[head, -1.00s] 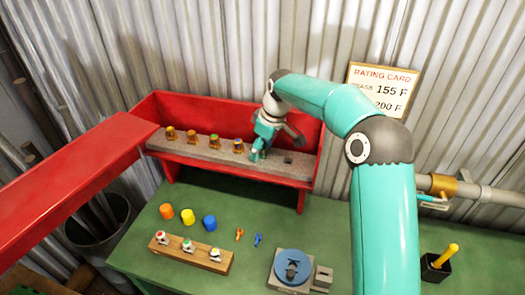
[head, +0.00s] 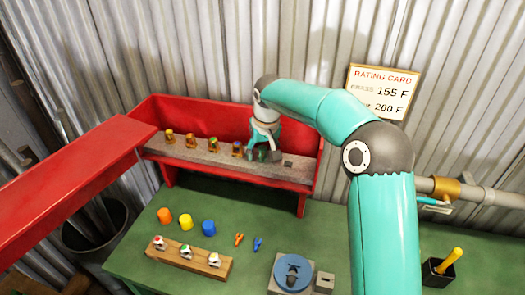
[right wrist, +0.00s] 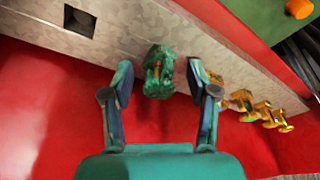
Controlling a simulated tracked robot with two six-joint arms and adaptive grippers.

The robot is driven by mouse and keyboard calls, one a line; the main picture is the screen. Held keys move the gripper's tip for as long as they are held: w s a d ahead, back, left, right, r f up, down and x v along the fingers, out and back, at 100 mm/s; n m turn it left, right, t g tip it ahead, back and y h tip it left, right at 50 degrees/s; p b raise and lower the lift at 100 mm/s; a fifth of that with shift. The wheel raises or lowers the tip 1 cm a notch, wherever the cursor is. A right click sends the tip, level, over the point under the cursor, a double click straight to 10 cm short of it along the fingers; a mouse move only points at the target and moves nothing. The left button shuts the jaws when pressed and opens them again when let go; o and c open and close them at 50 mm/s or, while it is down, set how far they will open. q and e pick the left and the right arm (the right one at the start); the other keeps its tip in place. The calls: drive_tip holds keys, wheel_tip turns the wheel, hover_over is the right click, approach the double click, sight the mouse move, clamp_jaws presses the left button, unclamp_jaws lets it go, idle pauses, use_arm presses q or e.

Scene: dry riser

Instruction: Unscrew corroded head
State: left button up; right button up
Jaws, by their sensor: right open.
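The corroded head (right wrist: 158,72) is rough and green. It stands in the grey strip (right wrist: 135,35) of the red rack, as the right wrist view shows. My right gripper (head: 264,150) is open, with one finger on each side of the head. In the right wrist view gaps show between both fingers and the head. In the head view the gripper largely covers it. Several brass-coloured heads (head: 191,140) stand in a row to the left on the same strip. My left gripper is not in view.
A square hole (head: 288,163) is empty right of the gripper. The red rack (head: 235,112) has a back wall close behind. On the green bench stand coloured caps (head: 186,221), a wooden block with heads (head: 212,263), a blue round fixture (head: 293,271) and a black cup (head: 437,270).

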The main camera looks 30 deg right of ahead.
clamp_jaws()
drive_tip(key=n+y+p, duration=0.1)
drive_tip(key=n+p, duration=0.1)
drive_tip(key=n, duration=0.1)
drive_tip(key=shift+a+r, duration=0.15)
drive_tip(key=shift+n+p, duration=0.7)
drive_tip(key=shift+n, duration=0.4)
drive_tip(key=shift+a+f+n+y, duration=0.15)
drive_tip(key=shift+f+n+y, duration=0.15)
